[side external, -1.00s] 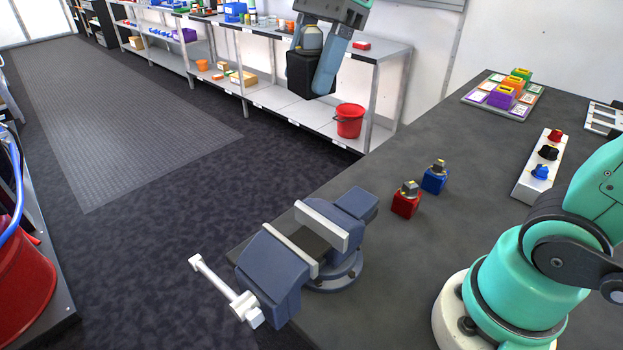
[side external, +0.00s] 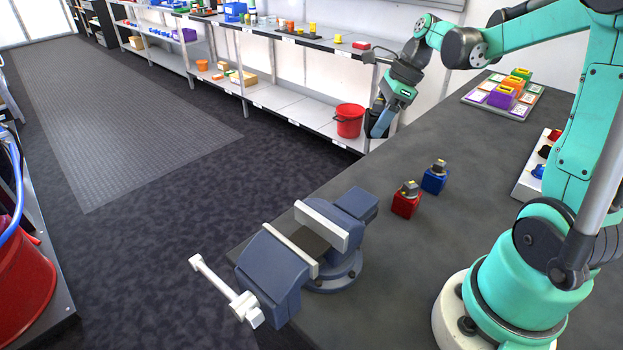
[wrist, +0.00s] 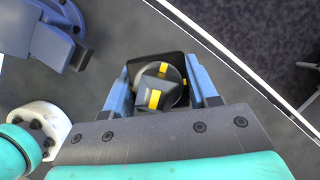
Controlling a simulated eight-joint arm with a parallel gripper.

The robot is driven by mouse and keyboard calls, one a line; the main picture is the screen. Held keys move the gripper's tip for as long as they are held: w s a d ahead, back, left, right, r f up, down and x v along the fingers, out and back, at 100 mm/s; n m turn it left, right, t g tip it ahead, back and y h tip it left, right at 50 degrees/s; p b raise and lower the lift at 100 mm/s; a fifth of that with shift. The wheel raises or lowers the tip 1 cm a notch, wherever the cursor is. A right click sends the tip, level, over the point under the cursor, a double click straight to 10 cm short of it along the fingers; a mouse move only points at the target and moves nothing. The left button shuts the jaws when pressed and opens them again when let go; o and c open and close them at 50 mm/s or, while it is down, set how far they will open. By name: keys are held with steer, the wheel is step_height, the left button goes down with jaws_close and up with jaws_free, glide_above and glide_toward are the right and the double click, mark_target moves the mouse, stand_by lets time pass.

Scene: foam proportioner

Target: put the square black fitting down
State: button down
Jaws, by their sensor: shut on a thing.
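The square black fitting (wrist: 143,93) sits between the two blue fingers of my gripper (wrist: 160,76) in the wrist view. It has a dark round top with yellow marks. My gripper is shut on it. In the side view my gripper (side external: 379,114) hangs near the far edge of the dark table, with its fingers pointing down. There the fitting is mostly hidden behind the finger, and I cannot tell its exact height above the table.
A blue-grey vise (side external: 306,247) stands at the table's front corner. A red block (side external: 406,205) and a blue block (side external: 434,181) with grey tops stand behind it. A tray of coloured blocks (side external: 506,95) lies at the back. The table's middle is clear.

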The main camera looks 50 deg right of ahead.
step_height(320, 180, down, 11)
steer(key=shift+f, duration=0.2)
stand_by(0.3)
steer(key=shift+f, duration=0.1)
steer(key=shift+c, duration=1.2)
jaws_free()
steer(key=v, duration=1.2)
steer(key=r+n+h, duration=0.2)
steer(key=n, duration=0.8)
glide_above(362, 183)
steer(key=s+a, duration=0.3)
steer(key=a, duration=0.1)
steer(key=a+n+t, duration=0.1)
steer(key=a+n, duration=0.2)
steer(key=n, duration=0.2)
steer(key=s+a+n+t, duration=0.1)
steer(key=a+n, duration=0.2)
steer(key=n, duration=0.3)
steer(key=s+a+n+t+h, duration=0.1)
steer(key=a+n+t, duration=0.1)
steer(key=a+n, duration=0.2)
steer(key=shift+s+n, duration=0.1)
steer(key=shift+n, duration=0.9)
